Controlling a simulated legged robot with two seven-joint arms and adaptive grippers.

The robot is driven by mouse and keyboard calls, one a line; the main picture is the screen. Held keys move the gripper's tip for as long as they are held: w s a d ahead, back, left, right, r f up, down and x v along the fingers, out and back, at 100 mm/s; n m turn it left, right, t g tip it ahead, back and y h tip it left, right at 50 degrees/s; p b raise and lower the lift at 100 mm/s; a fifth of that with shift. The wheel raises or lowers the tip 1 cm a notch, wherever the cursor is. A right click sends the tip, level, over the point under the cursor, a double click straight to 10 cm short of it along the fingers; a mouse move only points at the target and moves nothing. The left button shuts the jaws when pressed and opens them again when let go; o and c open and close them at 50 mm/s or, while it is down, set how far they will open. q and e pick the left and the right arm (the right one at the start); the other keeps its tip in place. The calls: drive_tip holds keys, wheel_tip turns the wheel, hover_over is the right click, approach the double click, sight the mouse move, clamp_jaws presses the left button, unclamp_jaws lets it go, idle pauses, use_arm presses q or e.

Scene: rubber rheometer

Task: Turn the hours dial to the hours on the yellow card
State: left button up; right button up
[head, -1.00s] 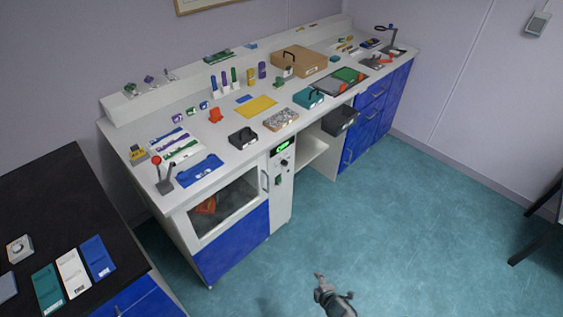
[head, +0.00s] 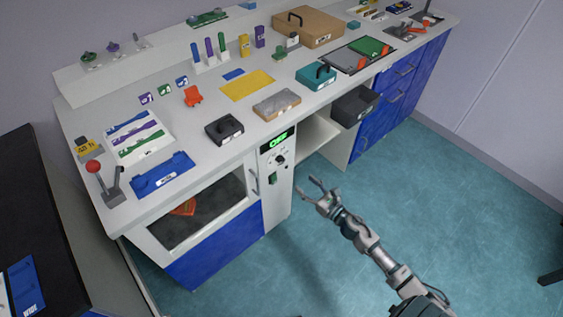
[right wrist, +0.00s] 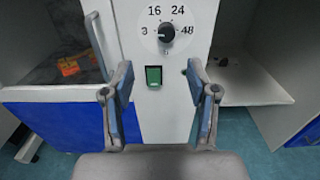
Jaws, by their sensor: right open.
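The hours dial (head: 280,160) is a dark round knob on the white control panel at the bench front. In the right wrist view the dial (right wrist: 167,32) has the marks 3, 16, 24 and 48 around it; its pointer appears turned toward 48. A flat yellow sheet (head: 247,85) lies on the bench top, and a small yellow item (head: 88,147) stands at its left end. I cannot tell which is the card, and no hours are readable. My right gripper (head: 314,189) is open and empty, in front of the panel and apart from it, below the dial in its wrist view.
A green-lit display (head: 278,141) is above the dial and a green switch (head: 272,178) below it. Left is a windowed cabinet door with a handle (head: 254,182); right is an open shelf (head: 318,140). The floor in front is clear.

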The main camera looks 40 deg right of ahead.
drive_tip(key=b, duration=0.1)
approach(283, 161)
drive_tip(key=w, duration=0.5)
drive_tip(key=w+a, duration=0.1)
drive_tip(key=w, duration=0.3)
drive_tip(key=shift+a+r+b, duration=0.2)
drive_tip(key=shift+a+b, duration=0.15)
drive_tip(key=shift+b, duration=0.05)
drive_tip(key=shift+d+f, duration=0.1)
drive_tip(key=shift+d, duration=0.25)
drive_tip(key=shift+d+f, duration=0.15)
drive_tip(key=shift+d, duration=0.1)
drive_tip(key=c, duration=0.7)
clamp_jaws()
drive_tip(key=shift+a, duration=0.35)
use_arm(q)
drive_tip(key=r+t, duration=0.1)
drive_tip(key=s+r+t, duration=0.2)
drive_tip(key=shift+s+d+r+n+t, duration=0.2)
drive_tip(key=shift+s+d+n+t, duration=0.1)
drive_tip(key=shift+n, duration=0.1)
use_arm(e)
drive_tip(key=shift+r, duration=0.3)
